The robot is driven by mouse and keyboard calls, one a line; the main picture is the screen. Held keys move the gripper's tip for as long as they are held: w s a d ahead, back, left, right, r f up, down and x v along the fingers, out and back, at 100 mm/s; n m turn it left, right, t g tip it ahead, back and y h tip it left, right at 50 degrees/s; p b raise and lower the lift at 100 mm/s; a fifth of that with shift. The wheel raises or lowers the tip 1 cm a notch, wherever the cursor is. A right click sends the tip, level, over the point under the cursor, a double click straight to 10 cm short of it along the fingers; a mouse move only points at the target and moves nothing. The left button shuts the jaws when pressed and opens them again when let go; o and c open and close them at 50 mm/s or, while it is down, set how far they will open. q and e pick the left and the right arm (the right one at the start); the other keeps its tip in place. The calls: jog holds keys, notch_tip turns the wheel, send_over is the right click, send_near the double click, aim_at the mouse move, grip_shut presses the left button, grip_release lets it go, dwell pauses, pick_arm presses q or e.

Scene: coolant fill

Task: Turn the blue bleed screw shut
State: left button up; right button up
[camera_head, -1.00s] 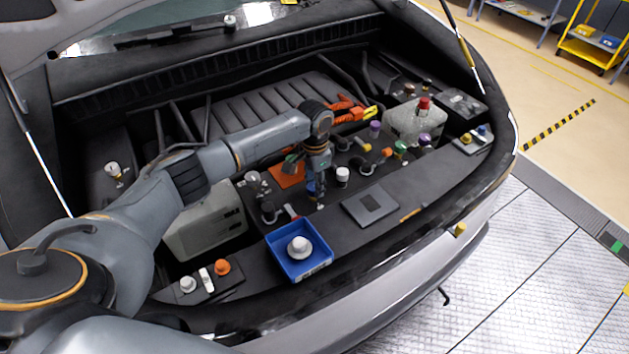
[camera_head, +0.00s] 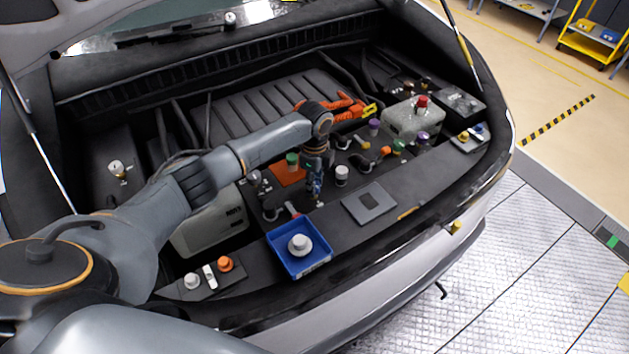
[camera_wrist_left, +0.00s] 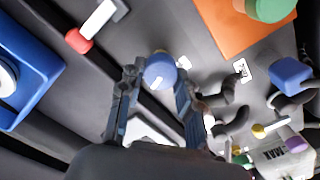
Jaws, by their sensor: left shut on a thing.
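The blue bleed screw (camera_wrist_left: 160,71) shows as a round blue knob between the fingertips of my left gripper (camera_wrist_left: 157,82) in the left wrist view. The gripper is shut on it. In the head view my left gripper (camera_head: 316,190) points down into the engine bay, right of the orange plate and left of a white-topped cap. The fingers mostly hide the screw there. How far the screw is turned cannot be told. My right gripper is not in view.
A blue tray (camera_head: 322,262) holding a white cap stands in front of the gripper. A green cap (camera_head: 292,159) on an orange plate (camera_head: 287,176) is close on the left. A red-tipped lever (camera_wrist_left: 80,41) lies nearby. A flat dark panel (camera_head: 369,204) is to the right.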

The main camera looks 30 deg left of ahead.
pick_arm(q)
jog(key=shift+s+m, duration=0.1)
jog(key=shift+m, duration=1.8)
jog(key=shift+f, duration=0.1)
jog(key=o, duration=1.1)
jog(key=shift+o, duration=0.2)
jog(key=shift+r, duration=0.45)
notch_tip(320, 180, up, 11)
jog(key=shift+r, duration=0.2)
